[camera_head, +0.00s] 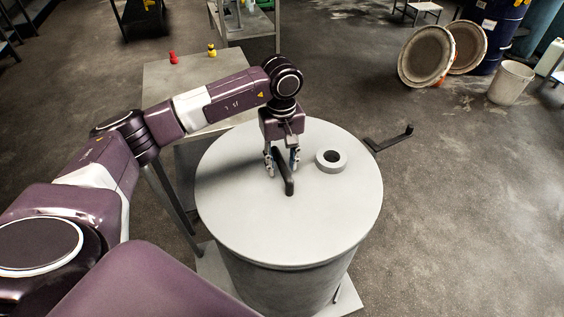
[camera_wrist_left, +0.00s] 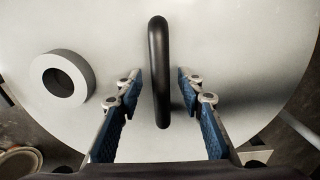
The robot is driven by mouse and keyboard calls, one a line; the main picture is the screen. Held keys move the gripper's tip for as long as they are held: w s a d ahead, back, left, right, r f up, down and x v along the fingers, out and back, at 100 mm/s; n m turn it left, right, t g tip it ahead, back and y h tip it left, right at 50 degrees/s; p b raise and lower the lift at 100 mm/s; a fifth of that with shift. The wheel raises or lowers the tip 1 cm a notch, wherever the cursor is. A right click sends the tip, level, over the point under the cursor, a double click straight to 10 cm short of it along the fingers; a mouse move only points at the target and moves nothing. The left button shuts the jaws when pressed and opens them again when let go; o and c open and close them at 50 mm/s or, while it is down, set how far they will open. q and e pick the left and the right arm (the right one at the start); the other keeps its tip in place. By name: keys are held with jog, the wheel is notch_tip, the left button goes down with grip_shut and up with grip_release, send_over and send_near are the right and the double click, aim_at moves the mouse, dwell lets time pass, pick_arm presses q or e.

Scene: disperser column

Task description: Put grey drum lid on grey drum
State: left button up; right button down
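The grey drum (camera_head: 290,287) stands upright in the middle of the head view. The round grey lid (camera_head: 240,215) lies over its top and looks level, its edge lining up with the drum's rim. The lid has a black bar handle (camera_head: 289,187) and a raised ring with a hole (camera_head: 331,160). My left gripper (camera_head: 281,170) is over the lid, pointing down, with its fingers on either side of the handle. In the left wrist view the handle (camera_wrist_left: 159,75) stands between the two open blue-padded fingers (camera_wrist_left: 157,115), with a gap on each side. My right gripper is not in view.
A grey table (camera_head: 185,75) behind the drum holds a small red item (camera_head: 173,57) and a yellow one (camera_head: 212,50). A dark bracket (camera_head: 390,139) sticks out right of the drum. Round lids (camera_head: 426,56), a blue drum (camera_head: 497,28) and a bucket (camera_head: 511,82) stand at back right.

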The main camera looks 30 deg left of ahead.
pick_arm(q)
jog(key=shift+s+f, duration=0.1)
jog(key=shift+f, duration=0.05)
notch_tip(320, 180, up, 12)
dwell(0.4)
dwell(0.3)
